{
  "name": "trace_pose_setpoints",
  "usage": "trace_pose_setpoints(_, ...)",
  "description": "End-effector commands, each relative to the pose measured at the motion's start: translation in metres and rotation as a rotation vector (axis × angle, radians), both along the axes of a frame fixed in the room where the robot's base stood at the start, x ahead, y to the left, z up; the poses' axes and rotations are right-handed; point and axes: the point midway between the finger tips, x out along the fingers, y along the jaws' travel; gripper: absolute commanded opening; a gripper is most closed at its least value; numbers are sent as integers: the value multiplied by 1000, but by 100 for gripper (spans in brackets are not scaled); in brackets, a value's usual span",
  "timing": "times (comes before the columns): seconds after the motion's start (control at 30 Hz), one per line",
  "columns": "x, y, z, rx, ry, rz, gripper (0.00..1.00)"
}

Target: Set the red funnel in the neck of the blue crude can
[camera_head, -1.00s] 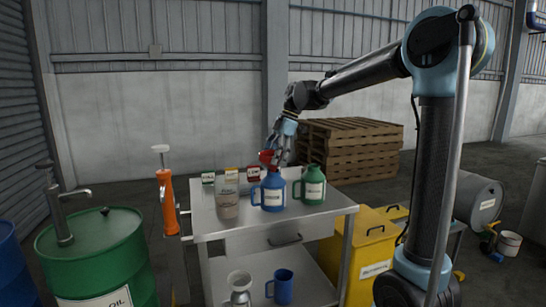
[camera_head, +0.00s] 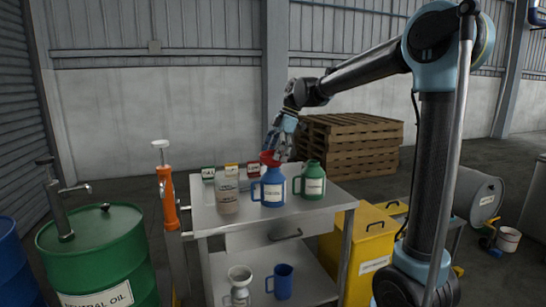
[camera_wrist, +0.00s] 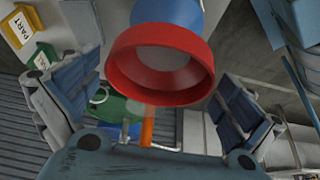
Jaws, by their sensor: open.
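The blue crude can (camera_head: 272,188) stands upright on the cart's top shelf, with a handle on its left and a white label. The red funnel (camera_head: 269,158) sits upright at the can's neck; in the wrist view the red funnel (camera_wrist: 160,62) shows its wide rim, with the blue can (camera_wrist: 172,12) directly beyond it. Its spout is hidden, so how deep it sits I cannot tell. My gripper (camera_head: 277,145) is just above and beside the funnel. In the wrist view its fingers are spread wide to either side, apart from the funnel.
A green can (camera_head: 312,181) stands close right of the blue can, and a beige bottle (camera_head: 227,193) close left. Small labelled boxes (camera_head: 208,174) stand behind. The lower shelf holds a grey funnel-topped can (camera_head: 240,285) and a blue mug (camera_head: 283,281). Wooden pallets (camera_head: 352,148) are stacked behind.

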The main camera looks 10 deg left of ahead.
Motion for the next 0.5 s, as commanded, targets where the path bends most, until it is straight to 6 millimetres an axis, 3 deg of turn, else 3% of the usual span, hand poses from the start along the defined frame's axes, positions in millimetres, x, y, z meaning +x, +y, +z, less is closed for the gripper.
trace_pose_setpoints(0.23, 4, -6, 16, 0, 0, -1, 100)
trace_pose_setpoints(0.5, 14, -23, 63, 0, 1, -2, 100)
